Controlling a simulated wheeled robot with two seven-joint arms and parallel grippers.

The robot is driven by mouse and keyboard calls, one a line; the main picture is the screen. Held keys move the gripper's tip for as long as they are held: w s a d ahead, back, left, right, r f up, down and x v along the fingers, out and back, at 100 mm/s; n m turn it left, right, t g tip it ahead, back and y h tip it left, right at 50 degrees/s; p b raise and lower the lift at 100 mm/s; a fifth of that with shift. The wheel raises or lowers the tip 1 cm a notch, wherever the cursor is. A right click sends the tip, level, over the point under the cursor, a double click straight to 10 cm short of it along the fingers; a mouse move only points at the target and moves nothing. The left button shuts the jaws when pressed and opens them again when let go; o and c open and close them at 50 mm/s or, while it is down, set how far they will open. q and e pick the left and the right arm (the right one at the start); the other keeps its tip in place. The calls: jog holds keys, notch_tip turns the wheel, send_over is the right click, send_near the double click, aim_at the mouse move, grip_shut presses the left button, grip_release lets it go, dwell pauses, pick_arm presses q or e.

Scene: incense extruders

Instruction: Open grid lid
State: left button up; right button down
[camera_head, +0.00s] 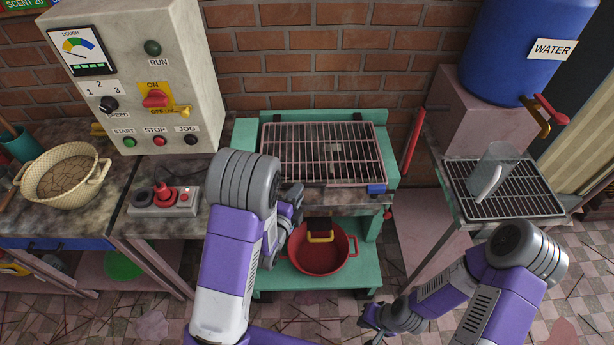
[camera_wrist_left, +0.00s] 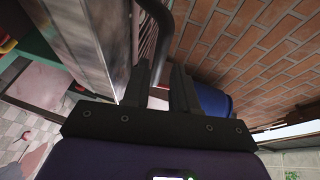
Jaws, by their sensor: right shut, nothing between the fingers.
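The grid lid (camera_head: 322,154), a pinkish wire grid, lies flat and closed over the dark opening of the green extruder frame (camera_head: 246,136). A blue piece (camera_head: 377,188) sits at its front right corner. My left gripper (camera_head: 294,194) is at the front edge, below the lid's front left part; its fingertips are hard to make out there. In the left wrist view my left gripper (camera_wrist_left: 158,85) has its fingers apart, with a dark curved bar (camera_wrist_left: 163,35) in line with the gap. Contact cannot be told. My right gripper (camera_head: 371,316) is shut and empty, low over the floor.
A red pot (camera_head: 322,256) stands on the shelf below. A red lever (camera_head: 413,142) rises right of the frame. A rack (camera_head: 500,186) with a clear jug (camera_head: 491,170) is at right. A control box (camera_head: 135,75) and joystick panel (camera_head: 164,200) are at left.

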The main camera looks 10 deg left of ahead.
pick_arm(q)
jog(key=x, duration=0.6)
jog(key=shift+w, duration=0.25)
grip_shut()
